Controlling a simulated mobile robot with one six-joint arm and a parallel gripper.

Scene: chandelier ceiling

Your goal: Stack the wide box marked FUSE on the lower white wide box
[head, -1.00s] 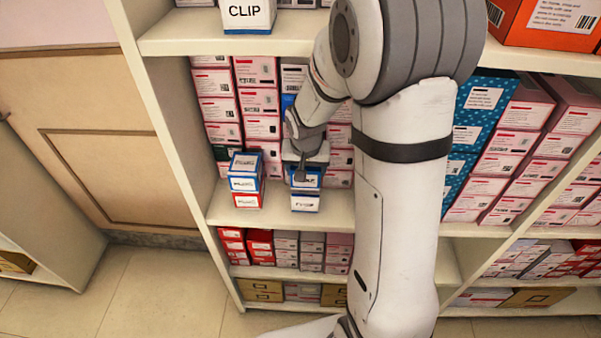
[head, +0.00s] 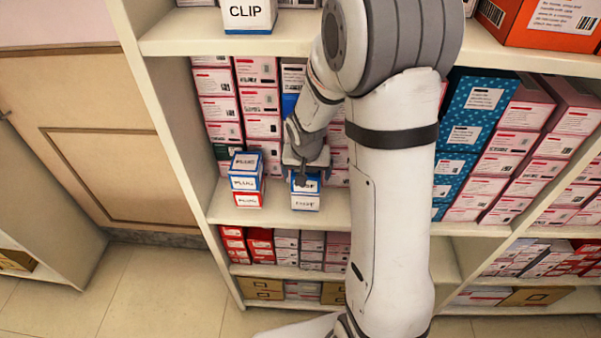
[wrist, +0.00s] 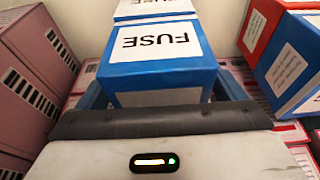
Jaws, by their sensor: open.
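My gripper (wrist: 165,98) is open, with a finger on either side of the near box. Contact is unclear.
A stack of PLUG boxes (head: 246,182) stands close on the left of the FUSE boxes. Tall rows of pink and white boxes (head: 262,126) stand behind. A CLIP box (head: 248,16) is on the shelf above. Bare shelf (head: 275,214) lies in front.

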